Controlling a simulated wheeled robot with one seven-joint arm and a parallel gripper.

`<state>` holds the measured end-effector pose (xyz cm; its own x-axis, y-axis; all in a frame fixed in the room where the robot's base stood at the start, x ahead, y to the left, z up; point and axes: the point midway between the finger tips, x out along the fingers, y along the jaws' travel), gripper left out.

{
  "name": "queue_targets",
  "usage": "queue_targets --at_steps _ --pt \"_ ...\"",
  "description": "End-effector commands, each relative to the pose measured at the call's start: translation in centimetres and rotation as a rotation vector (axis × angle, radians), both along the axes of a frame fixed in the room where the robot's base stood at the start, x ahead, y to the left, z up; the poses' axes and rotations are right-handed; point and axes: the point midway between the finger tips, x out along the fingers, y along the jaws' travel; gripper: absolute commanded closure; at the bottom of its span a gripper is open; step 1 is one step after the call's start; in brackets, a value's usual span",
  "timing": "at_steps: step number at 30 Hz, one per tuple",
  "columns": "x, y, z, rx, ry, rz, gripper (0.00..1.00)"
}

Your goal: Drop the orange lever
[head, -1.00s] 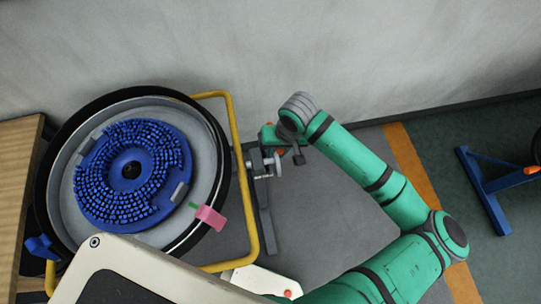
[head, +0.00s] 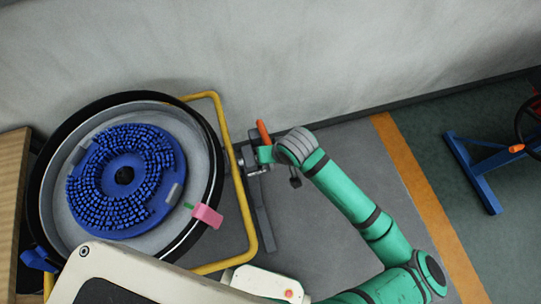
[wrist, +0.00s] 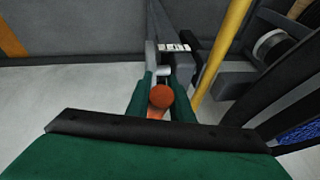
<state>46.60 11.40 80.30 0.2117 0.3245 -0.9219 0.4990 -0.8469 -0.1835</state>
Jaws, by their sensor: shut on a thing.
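The orange lever (head: 263,131) stands out beside the yellow frame, on the wall side of my gripper. In the wrist view its round orange end (wrist: 160,97) lies between my green fingers. My gripper (head: 265,154) is shut on the lever; in the wrist view the fingers (wrist: 163,92) close around it from both sides. The part of the lever below the fingers is hidden. A grey metal fitting (head: 250,160) sits just left of my gripper, at the frame.
A round tank (head: 48,190) with a blue brush disc (head: 124,176) stands at the left. A yellow tube frame (head: 240,200) runs between it and my gripper. A pink tag (head: 207,215) hangs on the tank rim.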

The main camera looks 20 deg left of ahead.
Motion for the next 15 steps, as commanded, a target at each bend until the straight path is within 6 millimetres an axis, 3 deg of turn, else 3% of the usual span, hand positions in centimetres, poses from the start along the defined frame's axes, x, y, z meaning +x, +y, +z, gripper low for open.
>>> queue_targets --at_steps 3,4,6,15 --pt "0.33 0.00 0.03 0.003 -0.007 -0.005 1.00" --pt "0.34 -0.01 0.03 0.003 -0.007 -0.005 0.75" --pt "0.32 -0.08 0.01 0.004 -0.006 -0.005 0.61" --pt "0.20 -0.17 0.08 0.003 -0.003 -0.006 0.61"
